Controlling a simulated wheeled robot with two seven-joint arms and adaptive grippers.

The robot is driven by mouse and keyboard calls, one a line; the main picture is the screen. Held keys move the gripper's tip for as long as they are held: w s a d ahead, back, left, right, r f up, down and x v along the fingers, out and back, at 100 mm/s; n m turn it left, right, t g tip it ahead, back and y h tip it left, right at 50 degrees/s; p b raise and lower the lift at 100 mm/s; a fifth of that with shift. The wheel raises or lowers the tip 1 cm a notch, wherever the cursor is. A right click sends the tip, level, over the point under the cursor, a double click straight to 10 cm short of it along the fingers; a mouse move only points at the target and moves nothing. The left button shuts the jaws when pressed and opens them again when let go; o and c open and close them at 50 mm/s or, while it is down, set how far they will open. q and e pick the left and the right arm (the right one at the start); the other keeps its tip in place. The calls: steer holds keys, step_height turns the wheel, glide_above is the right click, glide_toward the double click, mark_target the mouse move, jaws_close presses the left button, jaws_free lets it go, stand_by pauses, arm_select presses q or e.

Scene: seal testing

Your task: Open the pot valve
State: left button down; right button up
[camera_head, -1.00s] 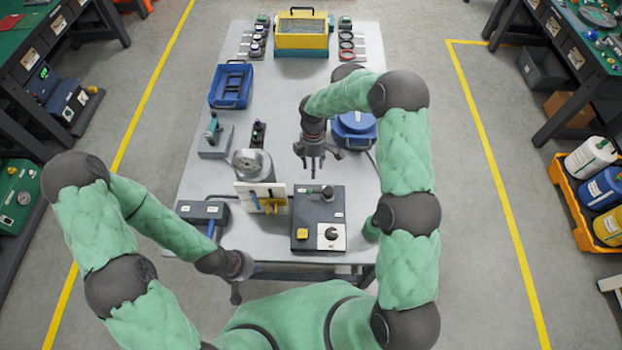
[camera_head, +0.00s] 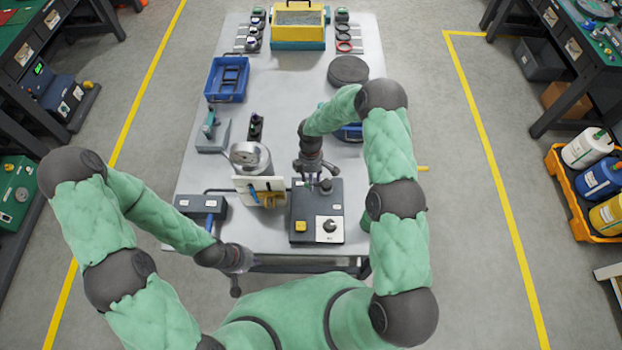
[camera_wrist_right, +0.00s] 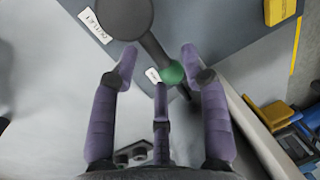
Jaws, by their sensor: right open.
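A dark valve lever with a green ball end (camera_wrist_right: 172,73) runs from a round dark hub (camera_wrist_right: 125,15) in the right wrist view. It sits on the grey control box (camera_head: 303,228) at the table's front; the hub (camera_head: 326,186) shows at the box's back edge. My right gripper (camera_wrist_right: 160,68) is open, its purple fingers spread around the ball end without visibly closing on it. In the head view this gripper (camera_head: 309,180) is at the box's back left, partly hiding the lever. My left gripper (camera_head: 237,264) hangs near the table's front left edge; its fingers are unclear.
A blue pot (camera_head: 350,132) is partly hidden by my right arm. A dark disc (camera_head: 348,70) and a blue tray (camera_head: 227,79) lie farther back.

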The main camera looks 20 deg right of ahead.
jaws_close()
